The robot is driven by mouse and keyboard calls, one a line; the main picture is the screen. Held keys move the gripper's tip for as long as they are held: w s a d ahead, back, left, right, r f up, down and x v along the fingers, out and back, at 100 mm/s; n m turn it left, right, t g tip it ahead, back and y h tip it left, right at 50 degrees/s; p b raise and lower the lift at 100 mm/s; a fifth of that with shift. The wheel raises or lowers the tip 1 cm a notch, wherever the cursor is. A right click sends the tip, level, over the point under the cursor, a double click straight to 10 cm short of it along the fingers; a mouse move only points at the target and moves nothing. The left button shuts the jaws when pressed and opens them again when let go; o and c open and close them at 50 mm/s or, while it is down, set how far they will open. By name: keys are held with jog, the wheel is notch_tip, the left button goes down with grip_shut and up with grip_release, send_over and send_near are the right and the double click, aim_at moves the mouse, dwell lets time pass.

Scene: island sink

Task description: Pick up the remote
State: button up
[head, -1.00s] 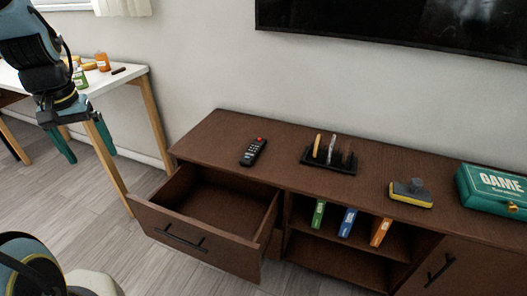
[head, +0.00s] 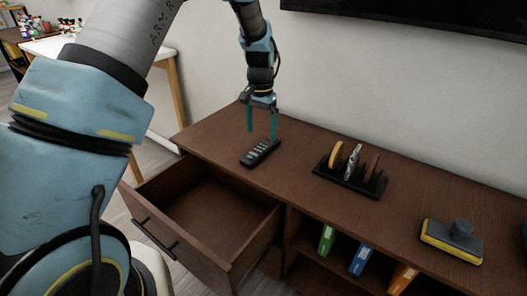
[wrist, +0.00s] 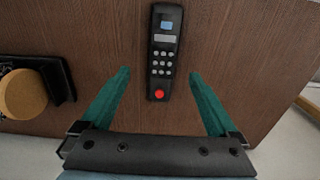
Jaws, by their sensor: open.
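The remote (head: 260,153) is black with light buttons and lies on the brown cabinet top, above the open drawer. In the wrist view the remote (wrist: 164,50) lies lengthwise, its red button nearest my gripper. My gripper (head: 262,133) points down at the remote with its green fingers apart. In the wrist view the open gripper (wrist: 158,75) has one finger on each side of the remote's red-button end, with gaps on both sides. Nothing is held. The head view does not show clearly how high the fingertips are above the top.
A black rack (head: 350,176) with upright items stands to the right of the remote, and a yellow-edged block (head: 452,240) is farther right. The drawer (head: 205,215) below is pulled open and looks empty. The wall is behind the cabinet (head: 415,200).

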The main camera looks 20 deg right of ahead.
aim_at(261, 148)
jog(key=f, duration=0.6)
jog(key=shift+w+f, duration=0.25)
grip_shut()
dwell(0.6)
